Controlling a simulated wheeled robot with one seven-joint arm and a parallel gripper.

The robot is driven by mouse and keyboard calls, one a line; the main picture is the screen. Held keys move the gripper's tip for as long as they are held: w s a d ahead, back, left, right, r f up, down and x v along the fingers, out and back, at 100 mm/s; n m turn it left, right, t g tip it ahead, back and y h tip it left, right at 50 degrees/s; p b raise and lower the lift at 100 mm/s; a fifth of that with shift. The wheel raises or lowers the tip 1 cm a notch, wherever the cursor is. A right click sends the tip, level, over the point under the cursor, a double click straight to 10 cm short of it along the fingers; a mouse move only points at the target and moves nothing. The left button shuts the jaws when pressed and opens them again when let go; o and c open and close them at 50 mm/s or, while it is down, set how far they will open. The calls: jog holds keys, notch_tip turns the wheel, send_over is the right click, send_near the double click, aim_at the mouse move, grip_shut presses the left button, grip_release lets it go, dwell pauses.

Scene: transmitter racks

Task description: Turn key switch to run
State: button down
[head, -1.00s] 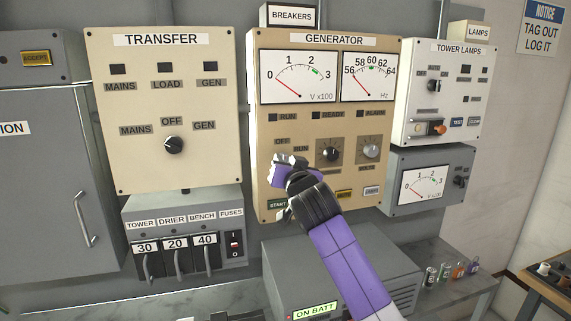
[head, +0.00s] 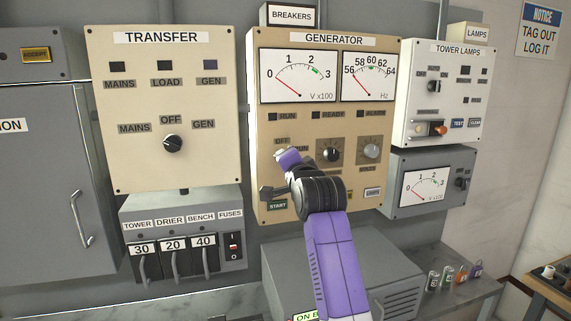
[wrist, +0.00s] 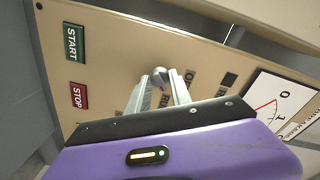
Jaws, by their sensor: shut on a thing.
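My gripper (head: 283,157) is at the panel's lower left and hides the key switch in the head view. In the wrist view, the grey key switch (wrist: 160,74) sits between the tips of my gripper (wrist: 161,84), which is shut on it. The RUN label (head: 302,155) shows just right of my gripper. Which way the key points cannot be made out.
The START button (head: 277,206) is below my gripper; the STOP button (wrist: 79,96) shows in the wrist view. Two knobs (head: 330,153) (head: 370,151) are close on the right. Both generator meter needles rest at their low ends. The TRANSFER panel (head: 163,90) is left.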

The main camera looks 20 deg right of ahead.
jog(key=shift+m, duration=1)
jog(key=shift+d, duration=0.1)
jog(key=c, duration=1.1)
grip_release()
jog(key=shift+c, duration=0.2)
jog(key=s+b, duration=0.2)
jog(key=s, duration=0.5)
jog(key=shift+s+r, duration=0.2)
jog(key=shift+s, duration=0.2)
